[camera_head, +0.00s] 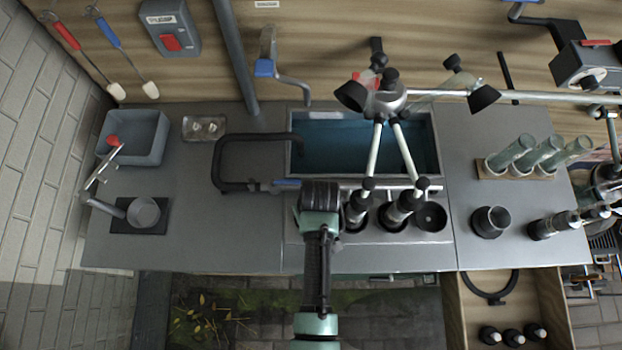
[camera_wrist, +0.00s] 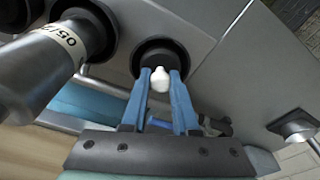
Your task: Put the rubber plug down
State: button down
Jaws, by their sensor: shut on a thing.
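My gripper (camera_wrist: 160,73) has two blue fingers shut on a small pale white piece, which I take to be the rubber plug (camera_wrist: 160,82). The plug sits between the fingertips, in front of a round black-rimmed holder (camera_wrist: 152,47) in the grey worktop. I cannot tell whether the plug touches the holder or hangs above it. In the head view my gripper (camera_head: 320,196) is over the worktop at the front left of the sink. Its fingertips and the plug are hidden there.
A labelled grey bottle (camera_wrist: 45,65) stands in the neighbouring holder, close beside my fingers. The blue sink (camera_head: 335,150) lies behind, with a two-legged stand (camera_head: 392,100) over it. A black hose loop (camera_head: 218,165) lies to the left. The worktop's front left (camera_head: 225,235) is clear.

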jog(key=shift+f, duration=0.4)
jog(key=shift+f, duration=0.1)
jog(key=c, duration=0.7)
grip_release()
jog(key=r, duration=0.4)
jog(key=s+r, duration=0.1)
jog(key=r, duration=0.7)
jog(key=shift+s+d+b, duration=0.3)
jog(key=shift+d, duration=0.1)
